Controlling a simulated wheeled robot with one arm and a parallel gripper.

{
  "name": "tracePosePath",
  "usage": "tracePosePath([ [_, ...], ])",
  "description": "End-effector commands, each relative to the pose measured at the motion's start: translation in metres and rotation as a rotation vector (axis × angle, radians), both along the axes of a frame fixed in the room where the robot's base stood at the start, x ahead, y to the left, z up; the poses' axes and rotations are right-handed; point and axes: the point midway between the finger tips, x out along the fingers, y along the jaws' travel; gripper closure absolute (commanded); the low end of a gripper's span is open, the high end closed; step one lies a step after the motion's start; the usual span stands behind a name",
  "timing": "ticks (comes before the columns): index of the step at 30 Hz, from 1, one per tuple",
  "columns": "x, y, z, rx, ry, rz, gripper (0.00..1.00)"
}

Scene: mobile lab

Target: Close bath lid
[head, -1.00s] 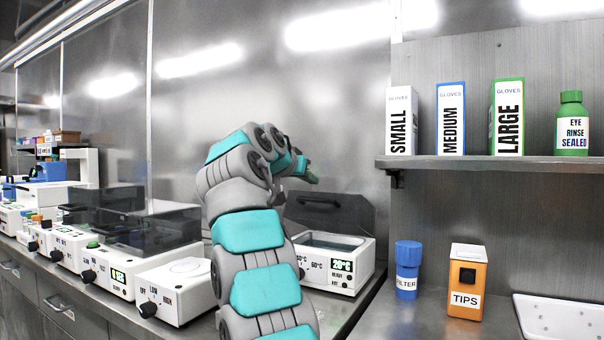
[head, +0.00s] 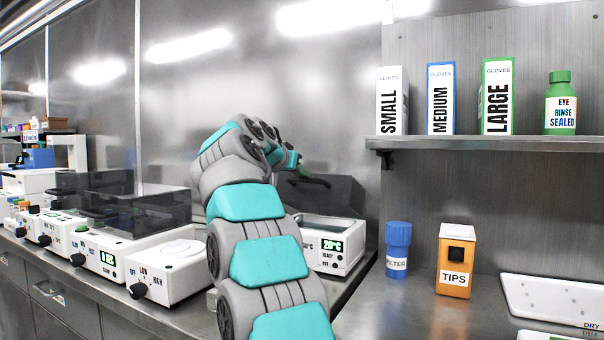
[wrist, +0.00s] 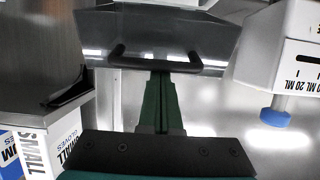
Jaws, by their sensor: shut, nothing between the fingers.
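In the head view my gripper (head: 316,182) is at the lid's upper part, hiding most of the handle.
A white hotplate (head: 170,268) and several instruments stand left of my arm. A shelf (head: 480,144) with glove boxes juts out at right. Below it are a blue filter bottle (head: 398,240) and an orange tips box (head: 455,245).

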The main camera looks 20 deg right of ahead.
Motion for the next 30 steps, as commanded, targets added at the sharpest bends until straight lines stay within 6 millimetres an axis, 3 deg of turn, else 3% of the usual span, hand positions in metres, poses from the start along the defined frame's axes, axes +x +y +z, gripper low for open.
tracePosePath([
  [10,0.0,0.0,-0.004,-0.004,-0.003,-0.001,1.0],
  [23,-0.01,0.012,-0.032,-0.081,-0.064,-0.001,1.0],
  [30,-0.019,0.023,-0.057,-0.089,-0.069,-0.001,1.0],
])
